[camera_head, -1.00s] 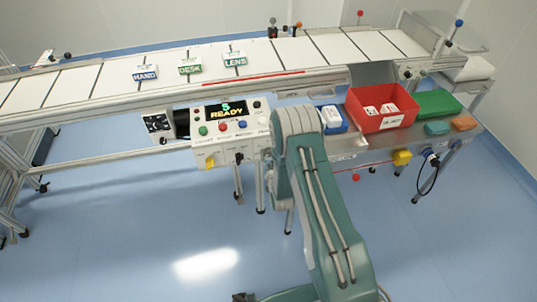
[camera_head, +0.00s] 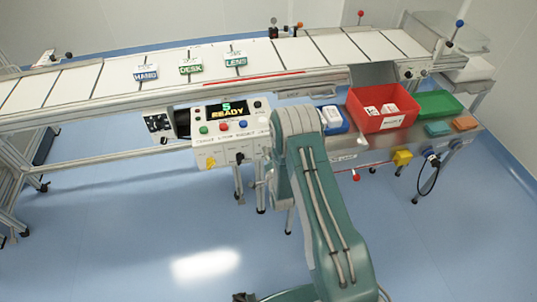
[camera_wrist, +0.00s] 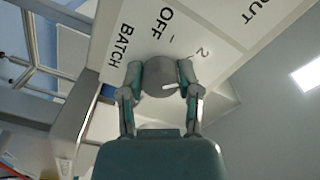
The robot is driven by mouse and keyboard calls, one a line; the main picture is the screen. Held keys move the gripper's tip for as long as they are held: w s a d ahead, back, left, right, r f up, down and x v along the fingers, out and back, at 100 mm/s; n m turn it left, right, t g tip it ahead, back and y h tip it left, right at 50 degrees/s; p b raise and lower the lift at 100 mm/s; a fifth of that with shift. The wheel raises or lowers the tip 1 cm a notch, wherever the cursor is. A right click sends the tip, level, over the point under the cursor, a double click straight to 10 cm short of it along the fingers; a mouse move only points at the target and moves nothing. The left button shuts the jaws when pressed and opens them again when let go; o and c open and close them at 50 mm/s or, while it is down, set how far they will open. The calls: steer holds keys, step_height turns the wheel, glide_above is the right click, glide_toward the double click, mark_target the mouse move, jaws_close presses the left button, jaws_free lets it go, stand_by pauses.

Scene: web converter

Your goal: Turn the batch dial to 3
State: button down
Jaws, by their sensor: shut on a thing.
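In the wrist view, the batch dial (camera_wrist: 160,88) is a round grey knob on a white panel face (camera_wrist: 140,48). My gripper (camera_wrist: 161,76) is shut on it, with one finger on each side. A short white mark on the knob lies nearly level, towards the right finger. The printed words BATCH and OFF, a small stroke and a 2 show beyond the knob; I see no 3. In the head view, the control panel (camera_head: 228,152) has a display (camera_head: 227,109) reading 5 READY. My arm hides the gripper and dial there.
A conveyor (camera_head: 100,82) with HAND, DESK and LENS cards runs behind the panel. To the right stand a red bin (camera_head: 378,122), a blue tray (camera_head: 335,127) and a green tray (camera_head: 440,104). Open blue floor (camera_head: 130,220) lies in front.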

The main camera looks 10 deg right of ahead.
steer(key=m, duration=0.5)
steer(key=shift+m, duration=0.3)
steer(key=shift+d+m, duration=0.1)
steer(key=shift+m, duration=1.7)
steer(key=shift+f, duration=0.15)
steer(key=shift+c, duration=1.5)
jaws_free()
steer(key=shift+d, duration=0.1)
steer(key=shift+s, duration=0.2)
steer(key=s, duration=1.1)
steer(key=shift+s, duration=0.25)
